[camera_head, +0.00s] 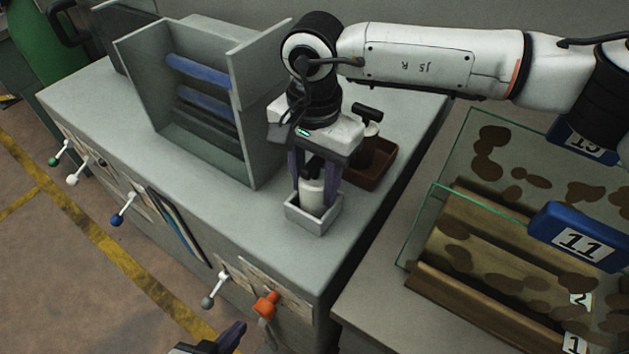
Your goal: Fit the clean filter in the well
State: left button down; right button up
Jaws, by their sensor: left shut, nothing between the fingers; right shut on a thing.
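The well (312,219) is a small light-grey square box near the right front corner of the grey worktop. A white filter (311,196) with a black top stands upright with its lower end inside the well's opening. The well's front wall hides its base, so I cannot tell if it is fully seated. My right gripper (317,190) points down over the well and is shut on this filter. My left gripper (234,335) is shut and empty, low at the bottom edge, in front of the cabinet and away from the well.
A brown tray (384,166) behind the well holds another filter (369,134) with a black T-handle. A grey open housing with blue bars (200,99) stands left of the well. Levers, one orange (266,304), stick out from the cabinet front. Glass panels with blue tags (580,236) stand at right.

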jog(key=o, duration=1.2)
